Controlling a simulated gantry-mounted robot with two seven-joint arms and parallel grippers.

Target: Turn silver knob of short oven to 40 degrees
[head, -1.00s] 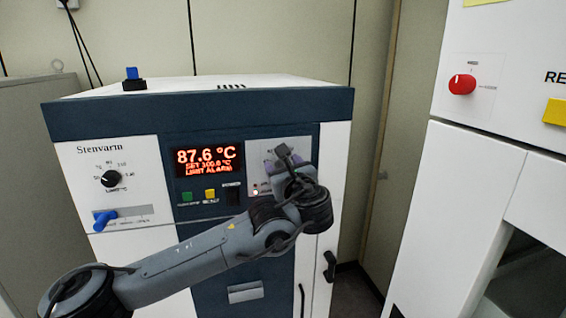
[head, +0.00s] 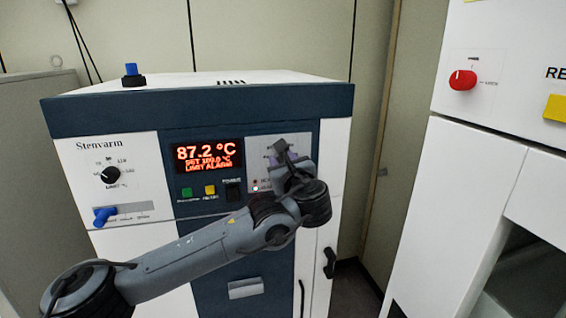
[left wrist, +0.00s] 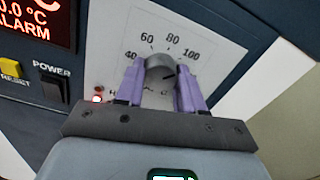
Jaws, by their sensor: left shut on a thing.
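The short oven (head: 100,240) is white and dark blue, with "Stenvarm" on its front. Its silver knob (left wrist: 158,66) sits on a white dial plate (left wrist: 200,50) marked 40, 60, 80 and 100. My left gripper (left wrist: 160,78) has its purple fingers on either side of the knob and is shut on it. A dark pointer mark on the knob points to the right, roughly toward the 100 side. In the head view my left gripper (head: 282,160) is at the upper right panel and hides the knob. My right gripper is not in view.
The red display (head: 208,156) reads 87.2 °C with a limit alarm line. Green, yellow and black buttons sit below it. A black limit knob (head: 110,175) and a blue lever (head: 105,215) are at the left. Another cabinet with a red knob (head: 462,80) stands at right.

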